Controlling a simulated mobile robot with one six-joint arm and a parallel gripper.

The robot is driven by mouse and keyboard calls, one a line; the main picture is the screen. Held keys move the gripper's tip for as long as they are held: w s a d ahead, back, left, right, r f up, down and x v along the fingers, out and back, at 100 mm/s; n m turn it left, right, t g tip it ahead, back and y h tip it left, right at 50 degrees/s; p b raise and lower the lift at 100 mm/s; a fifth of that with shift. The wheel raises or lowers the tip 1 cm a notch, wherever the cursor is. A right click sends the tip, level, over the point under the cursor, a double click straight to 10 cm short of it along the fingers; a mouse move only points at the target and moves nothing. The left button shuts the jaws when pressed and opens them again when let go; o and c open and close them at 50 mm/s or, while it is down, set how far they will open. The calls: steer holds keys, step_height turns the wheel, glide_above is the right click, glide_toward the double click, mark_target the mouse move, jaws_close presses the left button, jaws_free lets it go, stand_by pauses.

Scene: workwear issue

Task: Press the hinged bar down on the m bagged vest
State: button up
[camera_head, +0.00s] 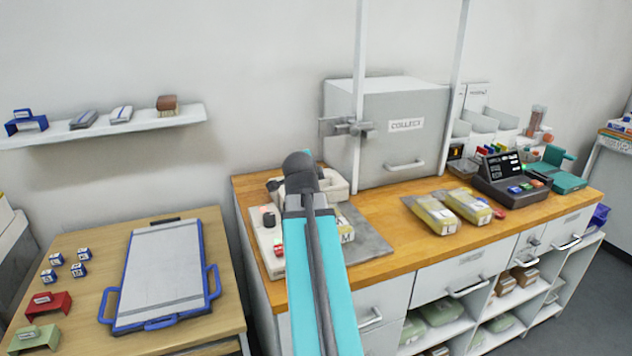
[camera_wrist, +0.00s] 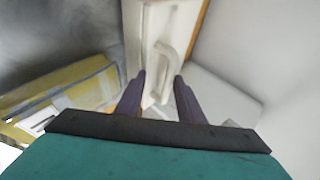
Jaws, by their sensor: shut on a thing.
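The m bagged vest (camera_head: 346,233) lies on the grey mat, mostly hidden behind my teal arm; only its edge with an M label shows. In the wrist view a yellow bagged item (camera_wrist: 72,92) lies at the left, beside my fingers. The white sealer (camera_head: 266,242) stands at the left end of the counter. Its white hinged bar (camera_wrist: 146,28) rises ahead of my gripper in the wrist view, with a looped handle (camera_wrist: 170,52). My gripper (camera_wrist: 159,77) has its two dark fingers on either side of the handle, shut on it. The head view hides the fingertips.
Two more bagged vests (camera_head: 452,211) lie on a mat to the right, next to a black terminal (camera_head: 508,180). The grey COLLECT box (camera_head: 390,140) stands behind the sealer. A side table holds a blue-framed board (camera_head: 163,270). Bare wood lies between the mats.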

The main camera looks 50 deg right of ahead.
steer(key=shift+s+a+f, duration=0.15)
steer(key=shift+a+f, duration=0.1)
steer(key=shift+f, duration=0.05)
steer(key=b+v, duration=0.6)
steer(key=v, duration=0.7)
steer(key=shift+r+b, duration=0.4)
steer(key=shift+r, duration=0.1)
steer(key=shift+s, duration=0.15)
stand_by(0.4)
